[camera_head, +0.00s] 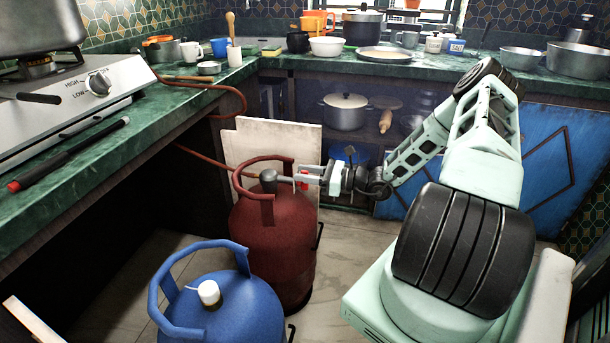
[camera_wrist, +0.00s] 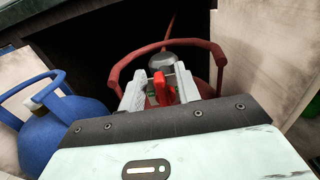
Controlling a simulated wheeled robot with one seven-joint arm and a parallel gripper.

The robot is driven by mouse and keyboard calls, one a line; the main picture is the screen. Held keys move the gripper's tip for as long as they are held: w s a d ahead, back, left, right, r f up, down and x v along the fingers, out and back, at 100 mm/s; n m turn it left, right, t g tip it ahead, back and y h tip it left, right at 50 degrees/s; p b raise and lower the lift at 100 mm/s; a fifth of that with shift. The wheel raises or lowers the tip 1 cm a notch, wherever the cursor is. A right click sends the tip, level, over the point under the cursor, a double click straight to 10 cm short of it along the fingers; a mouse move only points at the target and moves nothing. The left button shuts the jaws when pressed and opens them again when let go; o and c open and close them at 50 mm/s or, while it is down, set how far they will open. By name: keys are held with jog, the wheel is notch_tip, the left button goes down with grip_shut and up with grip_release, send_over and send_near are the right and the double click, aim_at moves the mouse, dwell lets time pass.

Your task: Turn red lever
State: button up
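The red lever (camera_wrist: 160,90) shows in the wrist view, upright between the two grey fingers of my gripper (camera_wrist: 160,85). The fingers are apart on either side of it, with narrow gaps showing. In the head view, my gripper (camera_head: 303,177) reaches leftward over the top of the red gas cylinder (camera_head: 275,235). Only a small red part of the lever (camera_head: 303,180) shows there, partly hidden by the fingers. The grey regulator (camera_head: 268,179) sits on the cylinder inside its collar, just beyond the fingertips. It also shows in the wrist view (camera_wrist: 174,61).
A blue gas cylinder (camera_head: 228,310) stands in front and left of the red one. The cylinder's red collar (camera_wrist: 127,66) surrounds the regulator. A pale board (camera_head: 285,142) stands behind. The green counter (camera_head: 150,125) with the gas hotplate (camera_head: 125,75) overhangs at left.

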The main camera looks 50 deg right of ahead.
jog(key=shift+w+a, duration=0.1)
jog(key=shift+w, duration=0.05)
grip_shut()
